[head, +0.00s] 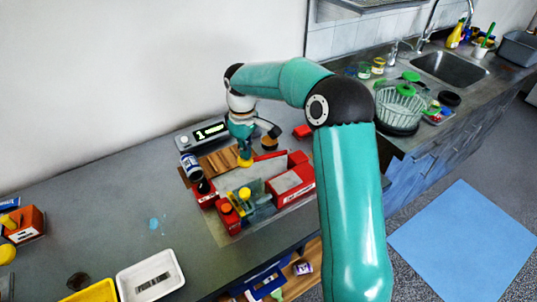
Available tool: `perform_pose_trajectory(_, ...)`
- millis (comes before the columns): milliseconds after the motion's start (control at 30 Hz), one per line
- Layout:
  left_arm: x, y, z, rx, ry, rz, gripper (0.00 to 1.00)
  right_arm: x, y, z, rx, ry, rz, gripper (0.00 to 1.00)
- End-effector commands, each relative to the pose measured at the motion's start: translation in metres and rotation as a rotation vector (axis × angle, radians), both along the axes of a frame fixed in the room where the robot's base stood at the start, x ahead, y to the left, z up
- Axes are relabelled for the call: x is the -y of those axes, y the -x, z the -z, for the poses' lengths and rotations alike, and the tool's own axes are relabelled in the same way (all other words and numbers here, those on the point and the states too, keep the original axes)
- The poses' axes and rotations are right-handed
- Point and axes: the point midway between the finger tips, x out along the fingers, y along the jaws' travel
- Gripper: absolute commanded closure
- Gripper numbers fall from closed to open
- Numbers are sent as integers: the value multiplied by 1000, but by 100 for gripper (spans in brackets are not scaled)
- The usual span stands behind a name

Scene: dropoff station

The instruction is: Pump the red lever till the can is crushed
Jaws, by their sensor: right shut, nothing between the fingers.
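My right gripper (244,160) points down over the station on the counter. It is shut and empty, with its tips close to a red bar (268,155) that looks like the lever; I cannot tell whether they touch. A red press-like fixture (290,184) with several red blocks sits just in front of the gripper. A small can-like cylinder (190,166) stands left of it; I cannot tell if this is the can to be crushed. No can is clearly visible inside the fixture. My left gripper is not in view.
A display box (208,132) stands behind the fixture, beside a wooden slatted board (220,160). A white tray (150,276) and a yellow tray (92,292) lie at the front left. A dish rack (398,106) and sink (450,66) are at the right. The counter's left middle is mostly clear.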

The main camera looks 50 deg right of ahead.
Motion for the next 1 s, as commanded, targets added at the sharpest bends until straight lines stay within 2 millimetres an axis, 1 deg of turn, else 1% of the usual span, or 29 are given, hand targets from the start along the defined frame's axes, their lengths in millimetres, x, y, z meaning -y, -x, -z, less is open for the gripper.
perform_pose_trajectory(33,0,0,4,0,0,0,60,-1,2,9,-11,-1,-1,100)
perform_pose_trajectory(367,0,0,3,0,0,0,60,-1,3,9,-14,0,-1,100)
perform_pose_trajectory(467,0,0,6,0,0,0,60,-1,3,13,-16,-1,-1,100)
perform_pose_trajectory(700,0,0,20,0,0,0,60,-3,3,32,-20,-1,-1,100)
perform_pose_trajectory(800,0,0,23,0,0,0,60,-3,3,37,-18,0,0,100)
perform_pose_trajectory(1000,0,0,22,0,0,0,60,-3,3,37,-18,1,0,100)
